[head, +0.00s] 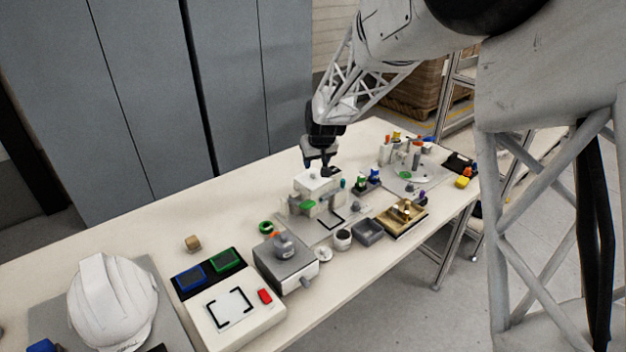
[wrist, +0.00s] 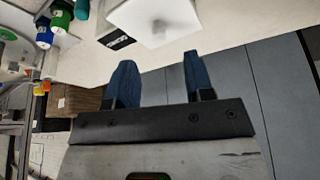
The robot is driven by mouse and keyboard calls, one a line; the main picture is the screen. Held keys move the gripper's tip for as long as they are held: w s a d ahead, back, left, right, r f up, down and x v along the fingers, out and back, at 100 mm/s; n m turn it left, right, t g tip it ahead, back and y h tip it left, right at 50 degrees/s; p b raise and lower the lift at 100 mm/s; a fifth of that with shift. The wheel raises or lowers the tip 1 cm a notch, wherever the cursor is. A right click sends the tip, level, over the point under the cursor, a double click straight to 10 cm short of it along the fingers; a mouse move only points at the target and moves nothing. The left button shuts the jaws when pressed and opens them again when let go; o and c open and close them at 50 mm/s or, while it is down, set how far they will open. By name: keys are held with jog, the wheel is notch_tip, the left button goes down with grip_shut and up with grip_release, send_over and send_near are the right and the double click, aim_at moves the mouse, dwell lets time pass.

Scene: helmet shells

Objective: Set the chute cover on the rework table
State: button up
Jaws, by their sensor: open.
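A white box-like piece (head: 318,181) stands on a small fixture in the middle of the table; it looks like the chute cover, but I cannot be sure. In the wrist view a white square top (wrist: 178,22) with a small knob shows beyond the fingertips. My gripper (head: 321,168) is above this white piece, pointing down. In the wrist view its two blue fingers (wrist: 159,70) are apart with nothing between them. I cannot tell which surface is the rework table.
The long cream table (head: 150,222) is crowded to the right. A white helmet (head: 112,300), a grey box (head: 285,262), a brass tray (head: 402,217) and a dark grey bin (head: 368,231) stand along it. Green-topped bottles (wrist: 61,20) show in the wrist view. The table's back left is mostly clear.

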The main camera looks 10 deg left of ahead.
aim_at(313, 172)
jog(key=shift+w+f, duration=0.15)
jog(key=shift+f, duration=0.25)
jog(key=shift+a+f, duration=0.1)
jog(key=shift+f, duration=0.05)
jog(key=shift+x, duration=2.45)
jog(key=shift+w, duration=0.1)
grip_shut()
